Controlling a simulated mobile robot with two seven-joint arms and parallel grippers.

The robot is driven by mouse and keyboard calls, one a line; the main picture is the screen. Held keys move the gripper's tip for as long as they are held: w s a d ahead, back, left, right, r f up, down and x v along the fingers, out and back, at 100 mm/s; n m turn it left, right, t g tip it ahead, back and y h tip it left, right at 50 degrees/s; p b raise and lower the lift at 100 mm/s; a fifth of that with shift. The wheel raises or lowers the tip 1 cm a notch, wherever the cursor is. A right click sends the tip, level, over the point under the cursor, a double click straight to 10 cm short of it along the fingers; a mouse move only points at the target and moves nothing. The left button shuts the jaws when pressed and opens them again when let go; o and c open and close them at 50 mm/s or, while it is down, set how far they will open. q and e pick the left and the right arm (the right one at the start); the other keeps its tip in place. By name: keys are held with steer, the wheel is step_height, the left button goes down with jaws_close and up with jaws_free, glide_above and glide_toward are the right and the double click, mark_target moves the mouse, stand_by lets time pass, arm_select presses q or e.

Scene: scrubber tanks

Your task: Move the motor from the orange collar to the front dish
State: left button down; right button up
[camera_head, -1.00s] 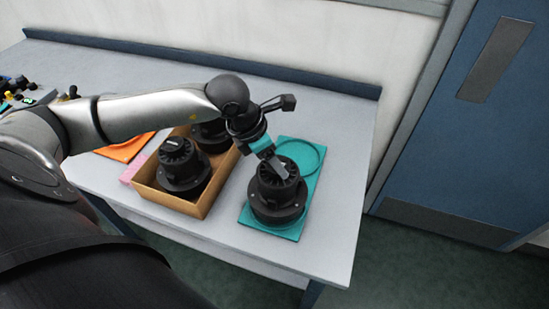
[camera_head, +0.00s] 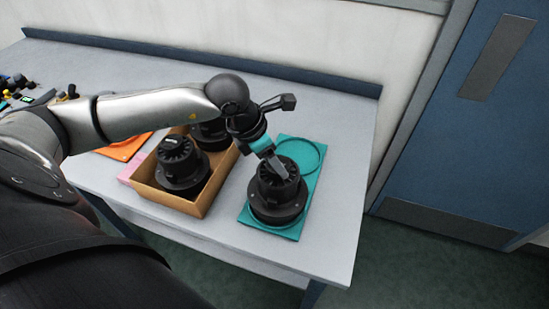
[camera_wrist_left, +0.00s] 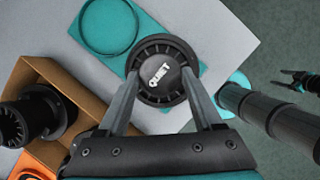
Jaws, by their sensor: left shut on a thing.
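The black motor (camera_head: 277,203) with a finned top stands upright over the front dish (camera_head: 296,229) of the teal board (camera_head: 250,219), at the board's near end. Its base covers most of that dish; I cannot tell whether it rests fully inside. My left gripper (camera_head: 280,172) is shut on the motor's top. The rear dish (camera_head: 318,160) is empty. The orange collar (camera_head: 124,150) is at the left, partly hidden by my arm. A dark claw in the wrist view, seemingly my right gripper (camera_wrist_left: 286,80), is small and unclear.
A cardboard box (camera_head: 203,204) left of the board holds two more black motors (camera_head: 180,165). A pink block (camera_head: 130,174) lies beside it. Small items (camera_head: 18,85) sit at the far left. The table is clear right of the board, with a raised back edge (camera_head: 300,75).

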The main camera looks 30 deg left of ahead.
arm_select(q)
steer(key=shift+w+f+b, duration=0.1)
steer(key=shift+f+b, duration=0.05)
steer(key=shift+b, duration=0.4)
stand_by(0.9)
steer(key=shift+c, duration=1.6)
jaws_free()
steer(key=o, duration=0.3)
steer(key=shift+f, duration=0.1)
steer(key=shift+s+f, duration=0.15)
steer(key=shift+s, duration=0.1)
steer(key=shift+w+r, duration=0.1)
steer(key=shift+r, duration=0.1)
steer(key=shift+r+p, duration=2.1)
steer(key=shift+r, duration=1.35)
